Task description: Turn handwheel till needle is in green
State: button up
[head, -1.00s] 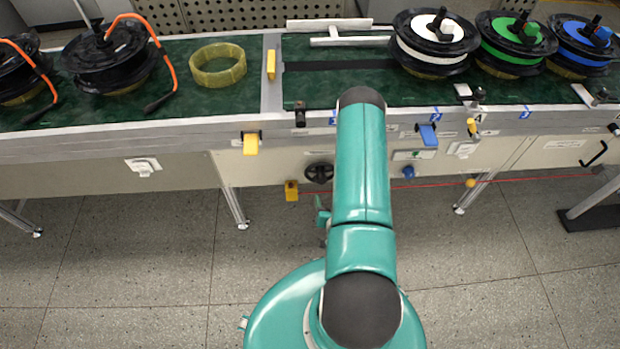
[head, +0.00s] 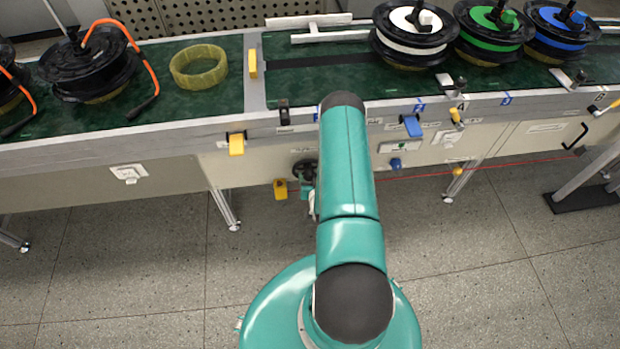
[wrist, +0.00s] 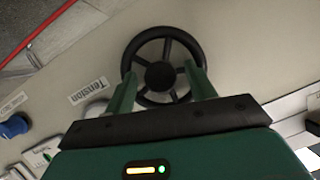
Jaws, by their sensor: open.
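The black spoked handwheel (wrist: 160,76) is in the upper middle of the wrist view, on the beige front panel. In the head view the handwheel (head: 299,168) is partly hidden by my arm and gripper. My gripper (wrist: 161,72) is open, its two green fingers one at each side of the wheel's lower part. I cannot tell whether they touch the rim. A "Tension" label (wrist: 88,91) is left of the wheel, and a pale round part (wrist: 95,109) below it is mostly hidden by my gripper. I see no needle or green zone.
A blue knob (wrist: 14,126) is at the left of the wrist view. A yellow box (head: 280,189) hangs near the wheel in the head view. Above, the conveyor (head: 300,85) holds reels and a yellow ring (head: 199,67). Open floor lies in front.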

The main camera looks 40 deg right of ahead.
jog(key=shift+w+f, duration=0.1)
jog(key=shift+w, duration=0.1)
jog(key=c, duration=1)
jog(key=shift+o, duration=0.2)
jog(key=shift+w+n+g+h, duration=0.1)
jog(key=shift+n+g+h, duration=0.4)
jog(key=shift+n, duration=0.5)
jog(key=shift+a+n+g+h, duration=0.1)
jog(key=shift+n+g+h, duration=0.2)
jog(key=shift+n+h, duration=0.7)
jog(key=n+h, duration=0.2)
jog(key=n, duration=0.1)
jog(key=shift+w+n+g, duration=0.1)
jog(key=shift+n+g, duration=0.3)
